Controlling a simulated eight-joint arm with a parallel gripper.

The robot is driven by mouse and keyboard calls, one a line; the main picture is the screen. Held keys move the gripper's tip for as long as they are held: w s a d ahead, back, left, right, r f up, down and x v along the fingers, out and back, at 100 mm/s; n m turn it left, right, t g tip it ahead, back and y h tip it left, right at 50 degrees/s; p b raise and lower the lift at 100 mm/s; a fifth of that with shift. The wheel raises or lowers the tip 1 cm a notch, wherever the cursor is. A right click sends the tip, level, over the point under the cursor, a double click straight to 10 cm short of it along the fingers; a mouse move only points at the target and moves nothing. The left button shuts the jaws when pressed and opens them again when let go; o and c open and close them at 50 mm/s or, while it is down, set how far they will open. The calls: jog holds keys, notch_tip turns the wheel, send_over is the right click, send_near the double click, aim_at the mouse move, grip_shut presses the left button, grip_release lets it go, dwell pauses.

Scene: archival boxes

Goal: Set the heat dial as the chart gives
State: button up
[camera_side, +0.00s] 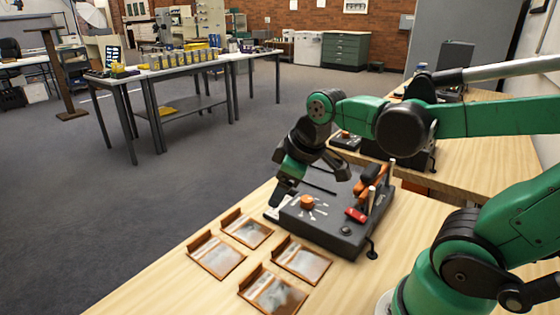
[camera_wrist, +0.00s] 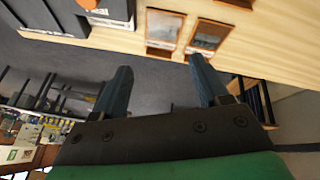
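An orange dial (camera_side: 307,202) with pale marks around it sits on top of a dark grey unit (camera_side: 330,230) on the wooden table; its exact setting is too small to read. My gripper (camera_side: 277,197) is at the unit's left edge, to the left of the dial and apart from it. In the wrist view, my gripper (camera_wrist: 163,76) has its two fingers wide apart with nothing between them. I cannot make out a readable chart.
An orange-handled tool (camera_side: 372,177) and a red piece (camera_side: 356,215) are on the unit's right side. Another table (camera_side: 470,150) stands behind.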

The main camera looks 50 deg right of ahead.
aim_at(307, 198)
jog(key=d+f+n+g, duration=0.1)
jog(key=d+n, duration=0.2)
jog(key=d+f+n+g, duration=0.1)
jog(key=d+n+g, duration=0.1)
jog(key=d+n, duration=0.1)
jog(key=w+d+f+n+g, duration=0.1)
jog(key=d+n, duration=0.2)
jog(key=shift+w+d+n+g, duration=0.1)
jog(key=shift+d+n+g, duration=0.2)
jog(key=shift+g, duration=0.1)
jog(key=shift+d+f+n+y, duration=0.15)
jog(key=shift+d+n+y, duration=0.1)
jog(key=shift+n+y, duration=0.05)
jog(key=shift+d+f, duration=0.1)
jog(key=shift+f, duration=2.75)
grip_shut()
